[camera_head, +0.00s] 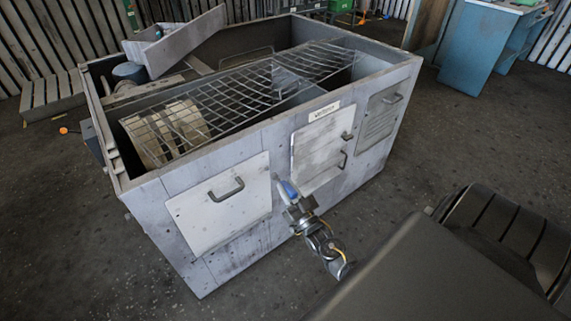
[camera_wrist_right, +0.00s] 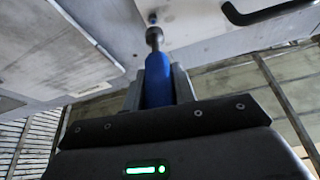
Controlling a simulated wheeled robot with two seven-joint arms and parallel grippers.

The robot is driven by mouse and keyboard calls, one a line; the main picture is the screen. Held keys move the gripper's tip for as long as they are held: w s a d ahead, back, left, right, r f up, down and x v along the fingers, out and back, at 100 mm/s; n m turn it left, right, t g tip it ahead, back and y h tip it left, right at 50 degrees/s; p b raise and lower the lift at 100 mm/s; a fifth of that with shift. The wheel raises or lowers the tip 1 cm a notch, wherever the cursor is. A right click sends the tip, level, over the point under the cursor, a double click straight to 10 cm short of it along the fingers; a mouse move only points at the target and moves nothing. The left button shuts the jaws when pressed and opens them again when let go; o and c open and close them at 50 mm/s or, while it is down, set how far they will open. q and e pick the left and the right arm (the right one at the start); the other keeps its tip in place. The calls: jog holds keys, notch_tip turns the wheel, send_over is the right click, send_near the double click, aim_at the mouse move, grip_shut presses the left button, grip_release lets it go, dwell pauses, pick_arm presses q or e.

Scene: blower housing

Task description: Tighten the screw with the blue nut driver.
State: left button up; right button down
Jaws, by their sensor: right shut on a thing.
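The blue nut driver (camera_head: 290,190) is in my right gripper (camera_head: 289,198), in front of the housing's front wall. In the right wrist view the blue handle (camera_wrist_right: 157,82) sits between the two fingers of the right gripper (camera_wrist_right: 160,85), which is shut on it. The driver's dark metal socket (camera_wrist_right: 154,38) points at the wall. A small dark screw head (camera_wrist_right: 152,18) shows just beyond the socket, close to the edge of a pale panel. I cannot tell whether socket and screw touch. The screw cannot be made out in the head view. My left gripper is not in view.
The grey blower housing (camera_head: 150,205) has an open top with a wire grille (camera_head: 245,95). Its front bears a handled panel on the left (camera_head: 220,205), one in the middle (camera_head: 318,150) and another on the right (camera_head: 380,112). A blue bench (camera_head: 480,50) stands at the back right.

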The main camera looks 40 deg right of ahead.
jog(key=s+p, duration=0.2)
jog(key=s, duration=0.7)
jog(key=shift+a, duration=0.1)
